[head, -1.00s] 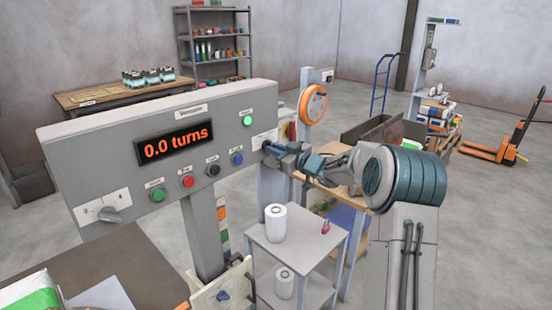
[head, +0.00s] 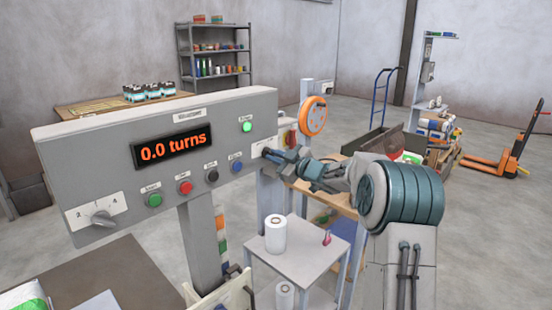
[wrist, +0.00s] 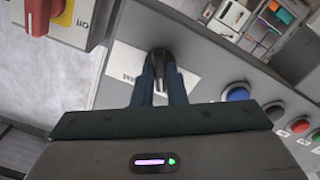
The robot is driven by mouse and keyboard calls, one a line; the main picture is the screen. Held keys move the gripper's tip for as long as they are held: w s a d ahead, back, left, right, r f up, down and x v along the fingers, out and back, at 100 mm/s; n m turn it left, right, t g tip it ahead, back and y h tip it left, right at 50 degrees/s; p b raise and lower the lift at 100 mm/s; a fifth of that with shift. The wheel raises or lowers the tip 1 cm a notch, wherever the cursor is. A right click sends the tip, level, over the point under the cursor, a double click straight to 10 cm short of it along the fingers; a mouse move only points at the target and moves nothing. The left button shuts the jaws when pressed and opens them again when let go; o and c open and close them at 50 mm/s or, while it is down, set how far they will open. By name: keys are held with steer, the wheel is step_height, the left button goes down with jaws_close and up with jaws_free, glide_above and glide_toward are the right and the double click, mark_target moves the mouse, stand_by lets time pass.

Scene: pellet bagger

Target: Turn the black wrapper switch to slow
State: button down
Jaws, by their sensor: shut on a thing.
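The black wrapper switch (wrist: 160,58) sits on a white label plate (wrist: 122,70) at the end of the grey control panel (head: 75,150). In the wrist view my gripper (wrist: 160,76) is shut on the switch, one finger on each side of it. In the head view my gripper (head: 270,155) is at the panel's right end, over the lower part of the plate, and hides the switch. The plate's lettering is partly covered and too small to read, so I cannot tell which setting the switch points to.
A red rotary switch (wrist: 42,14) on a yellow plate is close by. A small table (head: 300,243) with a white roll stands below my arm.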

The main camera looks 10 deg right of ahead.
steer(key=c, duration=1.5)
jaws_free()
steer(key=shift+o, duration=0.2)
steer(key=b+v, duration=0.1)
steer(key=v, duration=1.3)
steer(key=shift+w, duration=0.1)
